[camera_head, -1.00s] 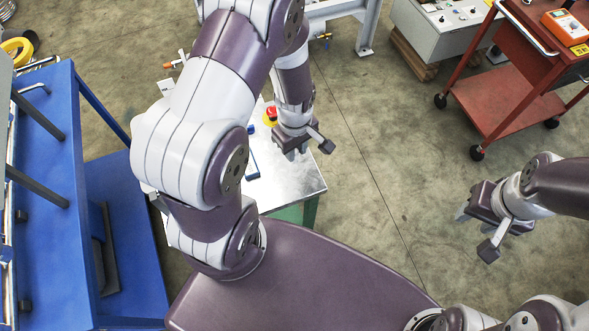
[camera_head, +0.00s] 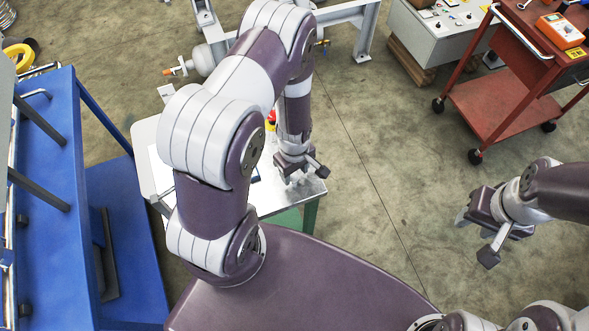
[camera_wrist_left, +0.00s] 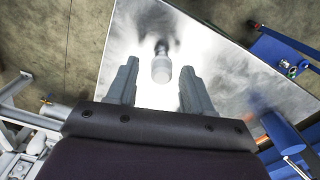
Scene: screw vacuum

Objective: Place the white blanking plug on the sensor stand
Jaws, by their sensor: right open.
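In the left wrist view, a small pale cylindrical piece (camera_wrist_left: 161,70), which looks like the white blanking plug, stands on the shiny metal table top (camera_wrist_left: 222,62). It lies between and slightly beyond the two finger tips of my left gripper. The fingers are spread apart with clear gaps to it on both sides. In the head view my left gripper (camera_head: 297,180) hangs pointing down over the table's right front corner, and the plug cannot be made out there. My right gripper (camera_head: 464,216) is open and empty, off to the right above bare floor. I cannot identify the sensor stand.
My left arm hides much of the table (camera_head: 150,150). A red button (camera_head: 271,117) shows behind the gripper. A blue bench (camera_head: 50,190) stands at left, a red cart (camera_head: 510,100) at back right. A grey frame (camera_head: 362,35) stands behind the table.

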